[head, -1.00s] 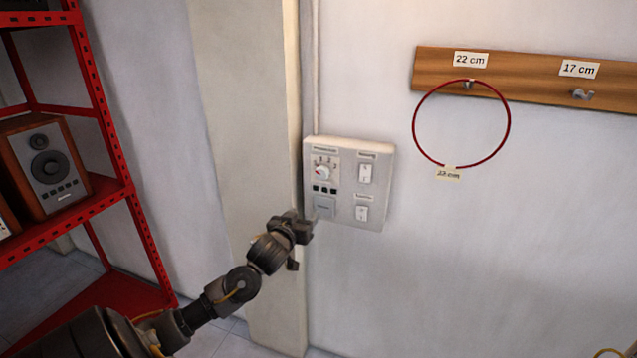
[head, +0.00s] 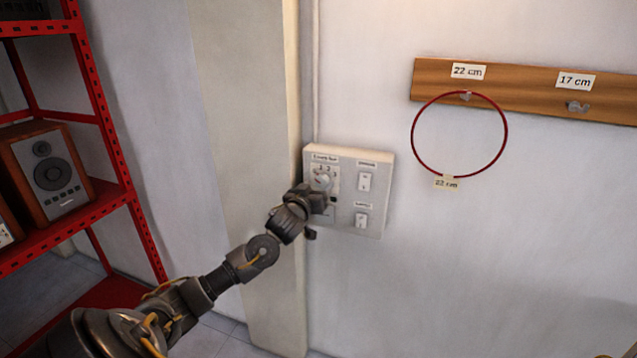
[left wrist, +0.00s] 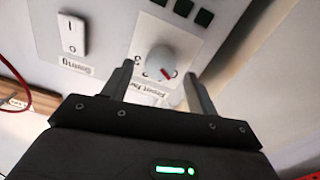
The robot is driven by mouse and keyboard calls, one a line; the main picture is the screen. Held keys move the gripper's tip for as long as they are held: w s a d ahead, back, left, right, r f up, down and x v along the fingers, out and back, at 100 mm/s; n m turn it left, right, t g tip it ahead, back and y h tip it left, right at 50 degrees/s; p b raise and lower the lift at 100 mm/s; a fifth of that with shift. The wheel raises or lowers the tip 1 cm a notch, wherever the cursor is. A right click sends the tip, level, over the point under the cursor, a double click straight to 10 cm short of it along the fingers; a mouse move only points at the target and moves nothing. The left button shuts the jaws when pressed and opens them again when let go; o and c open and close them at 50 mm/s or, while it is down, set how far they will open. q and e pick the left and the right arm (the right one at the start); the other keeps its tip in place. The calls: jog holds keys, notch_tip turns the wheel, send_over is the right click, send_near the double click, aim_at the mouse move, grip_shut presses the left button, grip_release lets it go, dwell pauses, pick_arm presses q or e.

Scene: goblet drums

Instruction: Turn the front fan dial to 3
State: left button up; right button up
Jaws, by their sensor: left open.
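The front fan dial (head: 322,181) is a round white knob at the upper left of a pale wall panel (head: 345,225). Numbers show above it in the head view. The left wrist view shows the dial (left wrist: 160,58) from close by, turned around, with a red pointer mark on its edge. I cannot tell which number the mark points at. My left gripper (head: 322,190) is in front of the panel and hides its lower left part. In the left wrist view the gripper (left wrist: 158,74) is open, its fingers apart on either side of the dial, not closed on it.
White rocker switches (head: 365,182) sit on the panel's right side, close to the gripper. A wall pillar (head: 250,130) stands left of the panel. A red shelf (head: 105,200) holds a speaker (head: 50,175). A red hoop (head: 414,143) hangs from a wooden hook rail (head: 520,93).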

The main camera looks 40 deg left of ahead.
pick_arm(q)
jog(key=shift+x, duration=0.8)
jog(key=shift+c, duration=0.5)
jog(key=c, duration=0.9)
